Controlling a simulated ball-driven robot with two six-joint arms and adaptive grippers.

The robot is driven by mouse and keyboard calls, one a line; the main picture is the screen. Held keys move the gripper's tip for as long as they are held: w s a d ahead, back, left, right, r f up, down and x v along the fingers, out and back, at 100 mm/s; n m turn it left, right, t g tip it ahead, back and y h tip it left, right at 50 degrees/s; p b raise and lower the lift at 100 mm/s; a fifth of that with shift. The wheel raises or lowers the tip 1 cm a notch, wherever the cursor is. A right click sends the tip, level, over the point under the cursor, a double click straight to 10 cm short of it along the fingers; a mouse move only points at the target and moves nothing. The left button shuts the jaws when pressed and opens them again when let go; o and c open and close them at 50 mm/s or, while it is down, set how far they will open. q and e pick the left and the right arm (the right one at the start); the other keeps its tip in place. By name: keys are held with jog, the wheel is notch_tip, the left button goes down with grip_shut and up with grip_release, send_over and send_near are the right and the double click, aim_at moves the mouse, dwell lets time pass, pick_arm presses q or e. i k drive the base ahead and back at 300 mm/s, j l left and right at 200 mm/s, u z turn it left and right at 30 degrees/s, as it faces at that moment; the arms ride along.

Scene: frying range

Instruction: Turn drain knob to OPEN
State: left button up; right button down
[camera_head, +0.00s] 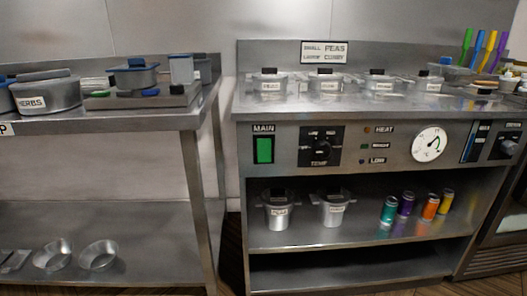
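The drain knob (507,147) is a dark round knob at the far right of the metal control panel, close to the right edge of the head view. A small label (513,126) sits above it, too small to read surely. The knob's exact pointing direction is too small to tell. Neither of my grippers is in view, and nothing touches the knob.
The panel (347,157) also carries a green main switch (264,150), a temp knob (322,145) and a round gauge (429,144). Lidded pots (325,82) stand on top; coloured cans (430,208) stand below. A metal table (170,122) is at left.

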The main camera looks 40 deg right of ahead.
aim_at(509, 147)
jog(key=z, duration=2.5)
